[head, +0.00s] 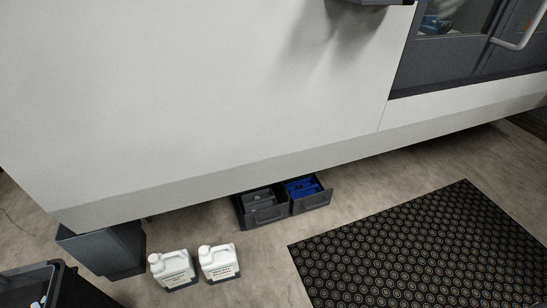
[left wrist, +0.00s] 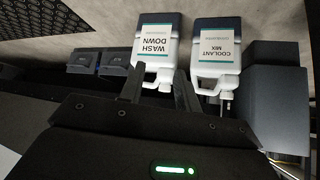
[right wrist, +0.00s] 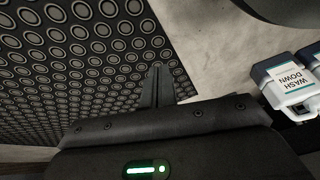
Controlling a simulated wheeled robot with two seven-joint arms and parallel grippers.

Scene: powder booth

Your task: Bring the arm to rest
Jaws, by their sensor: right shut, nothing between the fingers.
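Neither arm shows in the head view. In the left wrist view my left gripper (left wrist: 158,85) has its two dark fingers apart, with nothing held between them. The wash down jug and the coolant mix jug appear beyond its fingertips; I cannot tell how far off they are. In the right wrist view my right gripper (right wrist: 158,72) has its fingers together and empty, seen against the floor and the black mat.
Two white jugs (head: 172,268) (head: 219,262) stand on the floor below the large white machine (head: 190,90). Dark drawers or bins (head: 264,215) sit beside them. A grey bin (head: 105,250) stands left. A studded black mat (head: 430,245) lies right. A window with a handle (head: 515,30) is upper right.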

